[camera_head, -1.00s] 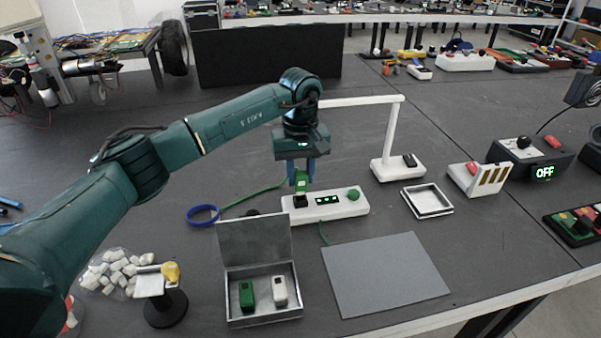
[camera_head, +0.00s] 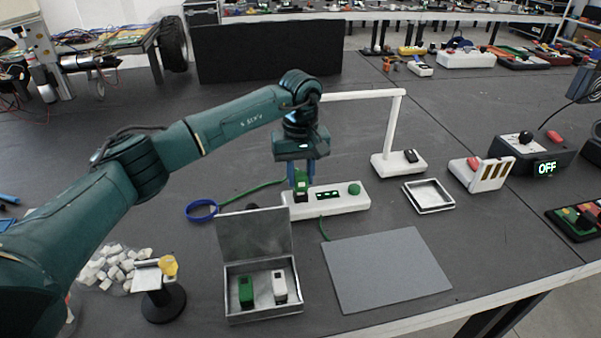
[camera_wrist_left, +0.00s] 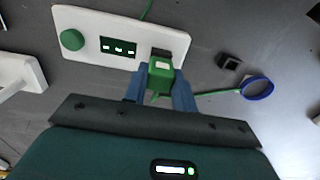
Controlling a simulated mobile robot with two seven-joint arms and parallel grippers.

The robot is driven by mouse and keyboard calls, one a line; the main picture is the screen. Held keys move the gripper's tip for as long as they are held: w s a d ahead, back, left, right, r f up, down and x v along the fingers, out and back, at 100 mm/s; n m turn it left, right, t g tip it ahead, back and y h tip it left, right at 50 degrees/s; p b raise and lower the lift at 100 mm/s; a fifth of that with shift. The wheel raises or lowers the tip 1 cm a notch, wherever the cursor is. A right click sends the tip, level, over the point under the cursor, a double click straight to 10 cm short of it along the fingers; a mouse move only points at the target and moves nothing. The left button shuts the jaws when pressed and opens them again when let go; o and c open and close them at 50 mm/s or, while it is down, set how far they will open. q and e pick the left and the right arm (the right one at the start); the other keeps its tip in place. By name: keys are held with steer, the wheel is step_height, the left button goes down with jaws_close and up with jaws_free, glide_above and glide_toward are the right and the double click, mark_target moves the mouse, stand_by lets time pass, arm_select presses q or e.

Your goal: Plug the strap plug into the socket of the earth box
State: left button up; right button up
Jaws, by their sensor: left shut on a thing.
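The earth box (camera_head: 340,203) is a long white block with a green button (camera_head: 354,188), a small green-lit display (camera_head: 327,194) and a dark socket (camera_wrist_left: 160,53) at one end. My left gripper (camera_head: 301,184) points down over that socket end, its blue fingers shut on the green strap plug (camera_wrist_left: 159,72). The plug is at the socket and overlaps its edge in the wrist view; how deep it sits I cannot tell. A green cord (camera_head: 255,193) runs from near the plug to the blue wrist strap ring (camera_head: 202,210) on the table. My right gripper is not in view.
An open metal box (camera_head: 262,290) with a green and a white block stands in front. A grey mat (camera_head: 385,270), a white tray (camera_head: 429,196) and a white post stand (camera_head: 398,162) lie to the right. A small stand (camera_head: 163,300) is at the left front.

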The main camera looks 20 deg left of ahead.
mark_target(301, 174)
arm_select(q)
steer(key=shift+f, duration=0.45)
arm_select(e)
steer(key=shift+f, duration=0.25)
arm_select(q)
steer(key=o, duration=1.1)
steer(key=shift+c, duration=0.2)
steer(key=shift+r, duration=0.5)
step_height(301, 174, up, 12)
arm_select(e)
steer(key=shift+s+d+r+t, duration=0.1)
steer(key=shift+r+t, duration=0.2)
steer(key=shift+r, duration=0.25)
arm_select(q)
steer(key=shift+r, duration=0.1)
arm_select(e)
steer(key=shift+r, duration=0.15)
